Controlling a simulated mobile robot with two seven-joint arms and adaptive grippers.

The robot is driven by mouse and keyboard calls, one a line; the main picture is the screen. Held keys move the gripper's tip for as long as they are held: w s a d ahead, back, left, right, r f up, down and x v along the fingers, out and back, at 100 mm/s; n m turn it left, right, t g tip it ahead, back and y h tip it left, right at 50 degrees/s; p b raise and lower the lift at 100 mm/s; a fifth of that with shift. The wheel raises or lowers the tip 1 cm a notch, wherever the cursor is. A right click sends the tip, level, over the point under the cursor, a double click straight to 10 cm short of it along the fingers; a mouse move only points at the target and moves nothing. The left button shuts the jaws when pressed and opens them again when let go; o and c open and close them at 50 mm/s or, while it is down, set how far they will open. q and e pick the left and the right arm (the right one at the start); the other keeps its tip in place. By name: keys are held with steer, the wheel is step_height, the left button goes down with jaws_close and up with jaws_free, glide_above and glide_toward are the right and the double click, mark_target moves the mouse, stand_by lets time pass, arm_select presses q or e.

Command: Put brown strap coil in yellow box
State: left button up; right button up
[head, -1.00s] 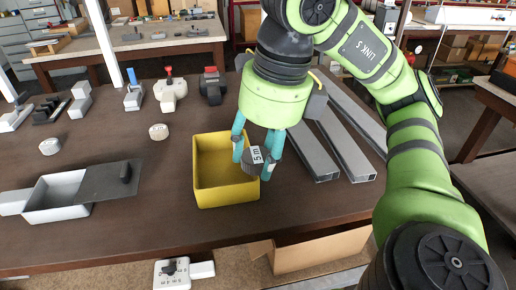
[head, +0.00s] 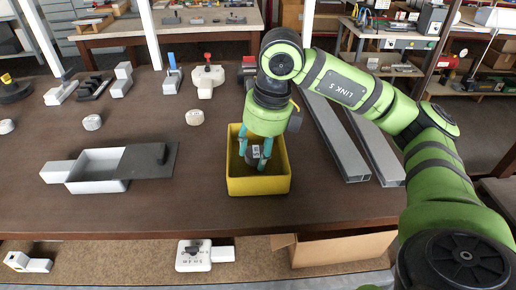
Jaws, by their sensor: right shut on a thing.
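The yellow box (head: 258,187) stands open on the brown table, near the middle of the head view. My right gripper (head: 254,163) comes down from above with its teal fingers inside the box's opening. It is shut on the brown strap coil (head: 252,158), a small dark piece with a pale label, seen between the fingers. The coil is within the box's walls in the picture; I cannot tell whether it touches the floor of the box. My left gripper is not in view.
Long grey profiles (head: 341,146) lie right of the box. A white tray with a dark sliding lid (head: 149,158) lies to the left. Pale round coils (head: 195,117) and several clamp-like tools stand behind. An open cardboard box (head: 340,247) is below the front edge.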

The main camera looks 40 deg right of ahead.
steer(key=shift+f, duration=0.5)
steer(key=shift+f+b, duration=0.3)
steer(key=shift+s+f+b, duration=0.3)
steer(key=shift+f+b, duration=0.1)
steer(key=o, duration=1.1)
steer(key=shift+a, duration=0.1)
steer(key=shift+o, duration=0.2)
steer(key=shift+w+f, duration=0.1)
steer(key=shift+w, duration=0.05)
